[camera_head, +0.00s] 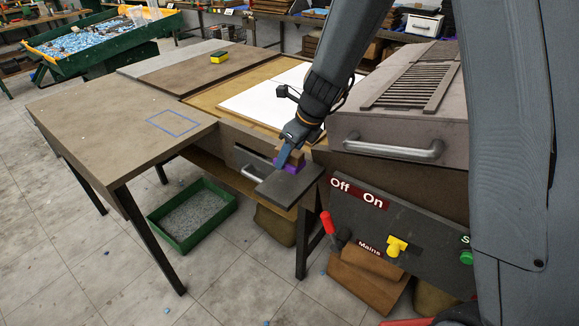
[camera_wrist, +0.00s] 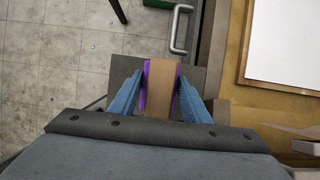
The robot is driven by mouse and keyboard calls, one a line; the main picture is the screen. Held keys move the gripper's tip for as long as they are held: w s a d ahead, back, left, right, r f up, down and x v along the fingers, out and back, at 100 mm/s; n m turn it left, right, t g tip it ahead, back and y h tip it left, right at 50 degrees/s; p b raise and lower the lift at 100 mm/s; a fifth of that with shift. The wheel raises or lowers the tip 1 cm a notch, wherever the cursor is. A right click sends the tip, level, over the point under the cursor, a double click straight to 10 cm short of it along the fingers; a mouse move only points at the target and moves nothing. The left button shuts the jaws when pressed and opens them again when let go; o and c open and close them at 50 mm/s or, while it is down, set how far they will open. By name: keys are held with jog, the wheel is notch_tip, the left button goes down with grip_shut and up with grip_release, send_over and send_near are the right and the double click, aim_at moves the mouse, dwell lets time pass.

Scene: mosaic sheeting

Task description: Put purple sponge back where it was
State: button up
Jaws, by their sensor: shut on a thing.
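The purple sponge (camera_head: 291,168) is at the small dark shelf (camera_head: 290,188) on the front of the workbench. In the wrist view, the sponge (camera_wrist: 147,72) shows purple edges on both sides of a tan block-like middle (camera_wrist: 161,88). My gripper (camera_head: 290,150) is shut on the sponge, its blue fingers (camera_wrist: 161,98) pressing on both sides. The grey shelf plate (camera_wrist: 190,78) lies beneath or just behind it. I cannot tell whether the sponge touches the shelf.
A yellow sponge (camera_head: 219,57) lies on the bench's far part. A blue square outline (camera_head: 173,123) marks the left table. A white sheet (camera_head: 262,97) lies on the board. The grey machine with a handle (camera_head: 388,149) stands right, above a control panel (camera_head: 375,225). A green tray (camera_head: 192,213) sits below.

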aim_at(289, 166)
jog(key=shift+f+b, duration=0.3)
jog(key=shift+f, duration=1.7)
jog(key=shift+f, duration=0.2)
jog(key=o, duration=1.1)
jog(key=shift+r, duration=0.1)
jog(key=v, duration=1.2)
jog(key=shift+r, duration=0.1)
